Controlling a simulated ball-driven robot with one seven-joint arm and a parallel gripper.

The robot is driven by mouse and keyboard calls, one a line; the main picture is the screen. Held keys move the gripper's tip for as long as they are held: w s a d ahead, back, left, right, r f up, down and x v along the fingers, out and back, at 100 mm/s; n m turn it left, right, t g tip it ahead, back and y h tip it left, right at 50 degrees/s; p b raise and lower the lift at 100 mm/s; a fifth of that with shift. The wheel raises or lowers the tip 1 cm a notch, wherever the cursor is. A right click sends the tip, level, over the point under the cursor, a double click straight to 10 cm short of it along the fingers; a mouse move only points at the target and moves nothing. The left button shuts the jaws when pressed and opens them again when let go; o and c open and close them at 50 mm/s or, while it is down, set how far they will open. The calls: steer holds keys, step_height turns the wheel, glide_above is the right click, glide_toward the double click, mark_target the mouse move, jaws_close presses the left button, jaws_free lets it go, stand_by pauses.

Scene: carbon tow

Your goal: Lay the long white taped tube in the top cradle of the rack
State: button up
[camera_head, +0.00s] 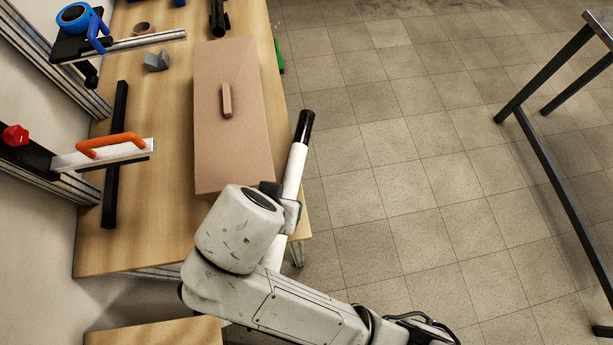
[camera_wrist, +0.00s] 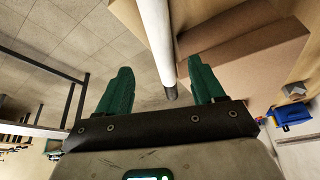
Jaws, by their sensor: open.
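The long white tube (camera_head: 294,172) lies along the right edge of the wooden workbench, with a black band at its far end. Its near part shows again below my wrist, and my arm hides some of its length. My gripper (camera_head: 289,207) is over the tube, partly hidden by my wrist. In the wrist view its green fingers are apart (camera_wrist: 160,68), and the white tube (camera_wrist: 156,40) runs down between them to a dark end. Whether the fingers touch it, I cannot tell.
A long brown box (camera_head: 235,150) with a handle lies on the workbench (camera_head: 155,215), left of the tube. An orange-handled bar (camera_head: 105,150) and a blue tape roll (camera_head: 74,17) are further left. A dark-framed table (camera_head: 545,165) stands right. Tiled floor between is clear.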

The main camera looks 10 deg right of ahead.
steer(key=s+d+f+n+g, duration=0.1)
steer(key=s+d+f, duration=0.2)
steer(key=d, duration=0.8)
steer(key=s+d+f+n+g+y, duration=0.1)
steer(key=s+d+f, duration=0.3)
steer(key=d, duration=0.8)
steer(key=shift+s+f+n+g, duration=0.2)
steer(key=shift+f+n+g, duration=0.25)
steer(key=shift+f, duration=0.35)
steer(key=shift+n+y, duration=0.3)
steer(key=shift+n, duration=0.25)
steer(key=s+d, duration=0.3)
steer(key=s+d+f, duration=0.1)
steer(key=d, duration=0.1)
steer(key=shift+s+d, duration=0.15)
steer(key=shift+s, duration=0.25)
steer(key=shift+c, duration=1.2)
